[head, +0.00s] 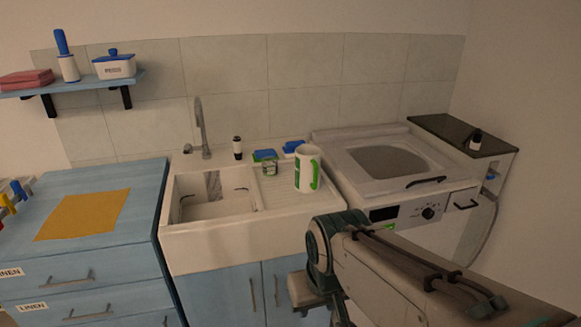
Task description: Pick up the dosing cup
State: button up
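A small clear cup-like vessel (270,166) stands on the ribbed drainboard right of the sink basin. It is small in the picture, and I cannot tell for sure that it is the dosing cup. My arm reaches in from the lower right and bends in front of the sink cabinet. My gripper's fingers do not show. Nothing of my arm touches either vessel.
Blue and green sponge-like items (264,155) lie behind the clear vessel. A washing machine (405,185) stands to the right, a blue drawer cabinet (135,220) to the left.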

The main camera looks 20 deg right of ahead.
aim_at(270, 165)
jog(key=z, duration=0.2)
jog(key=i, duration=1.6)
jog(key=u, duration=0.2)
